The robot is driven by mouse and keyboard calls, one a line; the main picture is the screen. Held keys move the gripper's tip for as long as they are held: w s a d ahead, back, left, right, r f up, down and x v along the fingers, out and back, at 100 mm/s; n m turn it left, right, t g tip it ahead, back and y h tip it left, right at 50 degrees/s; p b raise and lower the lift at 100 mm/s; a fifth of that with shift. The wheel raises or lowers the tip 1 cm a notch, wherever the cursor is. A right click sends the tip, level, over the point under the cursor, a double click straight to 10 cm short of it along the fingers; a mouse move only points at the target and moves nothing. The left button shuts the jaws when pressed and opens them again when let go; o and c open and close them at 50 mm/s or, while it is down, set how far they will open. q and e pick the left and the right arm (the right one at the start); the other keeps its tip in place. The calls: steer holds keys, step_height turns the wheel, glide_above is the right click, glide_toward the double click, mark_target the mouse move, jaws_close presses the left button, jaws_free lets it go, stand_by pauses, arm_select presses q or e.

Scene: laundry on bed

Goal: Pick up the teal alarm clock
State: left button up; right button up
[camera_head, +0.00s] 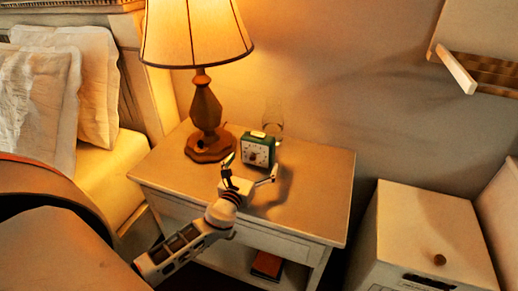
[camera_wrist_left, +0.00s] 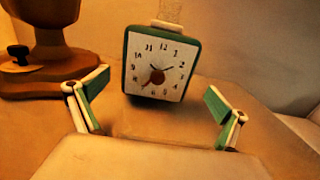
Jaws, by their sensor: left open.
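The teal alarm clock (camera_head: 258,150) stands upright on the nightstand (camera_head: 315,190), to the right of the lamp base. Its white face with dark numerals is turned toward my left gripper. In the left wrist view the clock (camera_wrist_left: 160,65) is a little beyond the fingertips, centred between them. My left gripper (camera_head: 251,170) is open and empty, just in front of the clock. Its two spread fingers also show in the left wrist view (camera_wrist_left: 157,97). I do not see my right gripper.
A lit lamp (camera_head: 205,105) stands close to the clock's left. A clear glass (camera_head: 273,118) stands behind the clock. A red book (camera_head: 267,265) lies on the lower shelf. The bed (camera_head: 105,170) is at left; a white cabinet (camera_head: 425,235) is at right. The nightstand's right side is clear.

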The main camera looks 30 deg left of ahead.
mark_target(255, 155)
arm_select(q)
steer(key=x, duration=0.5)
steer(key=shift+w+a+r, duration=0.15)
steer(key=shift+w+a, duration=0.15)
steer(key=shift+w, duration=0.05)
steer(key=shift+c, duration=0.4)
steer(key=c, duration=1.2)
steer(key=shift+r, duration=0.1)
steer(key=shift+c, duration=0.9)
steer(key=shift+r, duration=0.1)
